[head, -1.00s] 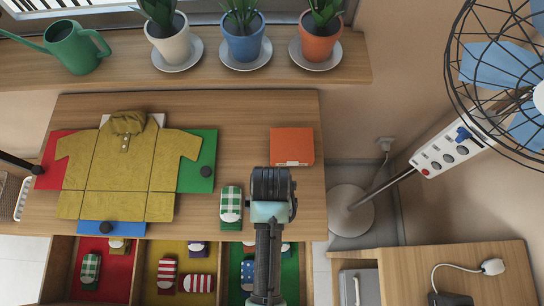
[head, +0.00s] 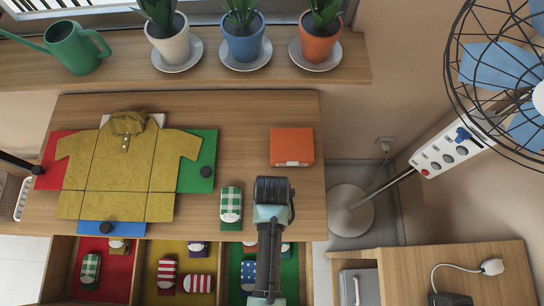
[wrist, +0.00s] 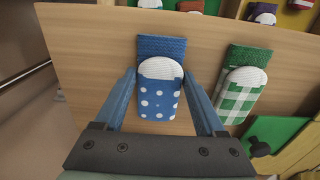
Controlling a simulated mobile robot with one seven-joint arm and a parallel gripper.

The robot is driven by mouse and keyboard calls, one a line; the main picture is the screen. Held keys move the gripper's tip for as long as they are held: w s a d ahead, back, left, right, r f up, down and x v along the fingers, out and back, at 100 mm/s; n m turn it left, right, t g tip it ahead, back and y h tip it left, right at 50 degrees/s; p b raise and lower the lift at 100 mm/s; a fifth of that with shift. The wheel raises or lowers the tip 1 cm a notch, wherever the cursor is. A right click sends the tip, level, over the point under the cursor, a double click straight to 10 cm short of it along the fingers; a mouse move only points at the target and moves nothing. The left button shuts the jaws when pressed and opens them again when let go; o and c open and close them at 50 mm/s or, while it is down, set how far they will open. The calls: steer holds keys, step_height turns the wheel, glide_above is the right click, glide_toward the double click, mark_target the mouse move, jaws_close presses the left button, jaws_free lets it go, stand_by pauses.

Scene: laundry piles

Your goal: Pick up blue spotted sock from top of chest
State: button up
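The blue spotted sock (wrist: 160,98), folded with a white toe patch, lies on the wooden chest top (head: 230,120) in the wrist view. My gripper (wrist: 159,74) is open, with one finger on each side of the sock; a gap shows beside it, and I cannot tell how high the fingers are above the wood. In the head view my gripper (head: 272,190) is over the front right of the chest top and hides this sock. A green checked sock (wrist: 243,88) lies just beside it; it also shows in the head view (head: 231,204).
A folded yellow shirt (head: 125,165) lies on coloured boards at left. An orange box (head: 291,147) lies behind my gripper. An open drawer below holds socks in red, yellow and green compartments, including another blue spotted sock (head: 248,274). A fan (head: 500,85) stands at right.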

steer(key=c, duration=0.7)
